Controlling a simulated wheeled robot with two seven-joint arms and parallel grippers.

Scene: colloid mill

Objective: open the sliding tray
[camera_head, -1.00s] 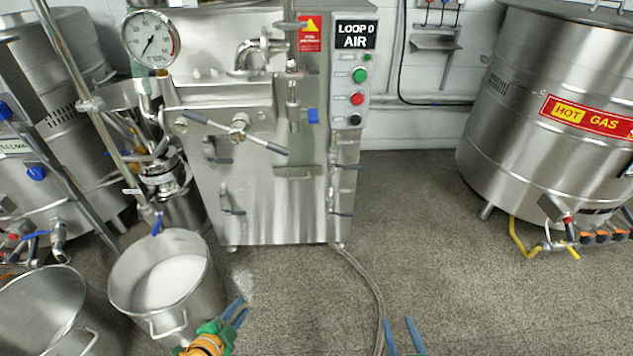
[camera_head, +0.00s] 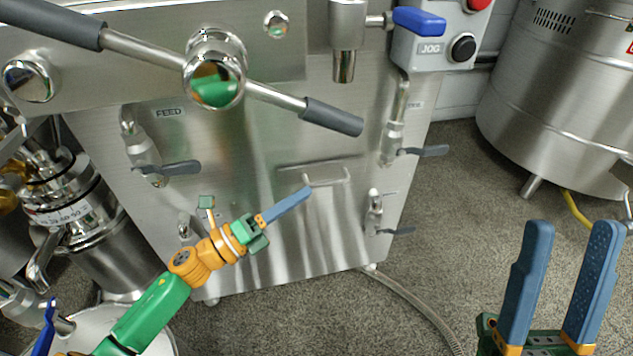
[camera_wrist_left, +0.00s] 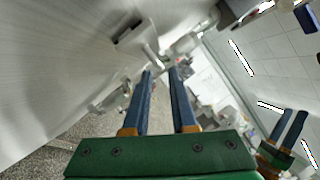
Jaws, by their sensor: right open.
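The sliding tray's front lip (camera_head: 312,165) and its pale bar handle (camera_head: 326,182) sit low on the steel machine's front. The tray looks shut, with its front close against the panel. My left gripper (camera_head: 303,194) reaches up from the lower left, its fingertips just below and left of the handle. Whether a fingertip touches the handle cannot be told. My right gripper (camera_head: 574,224) is open and empty at the lower right, over the floor.
Valves with grey levers flank the tray, including one at the right (camera_head: 394,150). A large cross-handle (camera_head: 215,78) juts out above. A white-filled pot (camera_head: 100,325) stands at lower left.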

